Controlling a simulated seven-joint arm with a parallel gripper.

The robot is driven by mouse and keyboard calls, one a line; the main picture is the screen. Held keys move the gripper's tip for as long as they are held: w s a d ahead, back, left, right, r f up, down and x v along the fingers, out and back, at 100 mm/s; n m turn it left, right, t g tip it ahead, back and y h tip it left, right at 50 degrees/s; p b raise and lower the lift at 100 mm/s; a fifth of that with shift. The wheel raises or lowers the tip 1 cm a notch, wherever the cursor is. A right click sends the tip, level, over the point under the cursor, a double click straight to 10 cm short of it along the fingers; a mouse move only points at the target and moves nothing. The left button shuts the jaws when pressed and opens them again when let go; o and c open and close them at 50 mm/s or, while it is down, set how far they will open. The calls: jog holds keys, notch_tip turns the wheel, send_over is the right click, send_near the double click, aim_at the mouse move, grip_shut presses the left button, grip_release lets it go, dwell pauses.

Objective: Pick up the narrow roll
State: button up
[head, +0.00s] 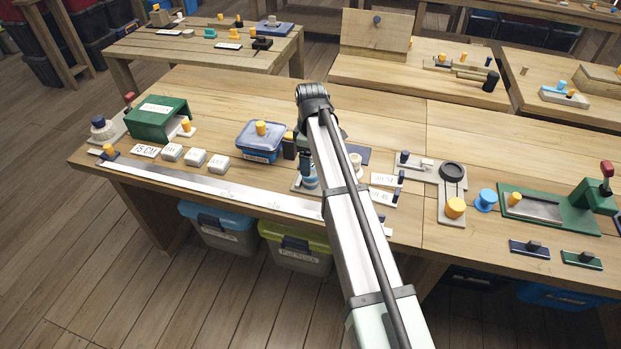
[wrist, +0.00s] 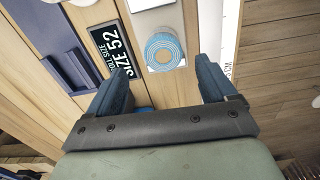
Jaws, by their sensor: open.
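A round roll (wrist: 163,48) with blue and tan rings stands on a pale plate in the wrist view. A blue-and-white roll (head: 309,182) shows on a grey plate left of my arm in the head view. I cannot tell for certain which roll is the narrow one. My gripper (wrist: 161,66) is open, its blue fingers apart on either side of the ringed roll's line, with the roll beyond the tips. In the head view my gripper (head: 305,157) hangs just above the blue-and-white roll, partly hidden by my arm. A bit of blue (wrist: 143,110) shows between the fingers.
A blue lidded box (head: 262,140) stands left of my gripper. A long metal ruler (head: 215,188) runs along the front edge. White label cards (head: 383,180) lie right of my arm.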

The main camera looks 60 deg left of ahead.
aim_at(311, 178)
jog(key=shift+s+d+f, duration=0.1)
jog(key=shift+f, duration=1.55)
jog(key=shift+s+d+f, duration=0.1)
jog(key=shift+f, duration=1.55)
jog(key=c, duration=1.2)
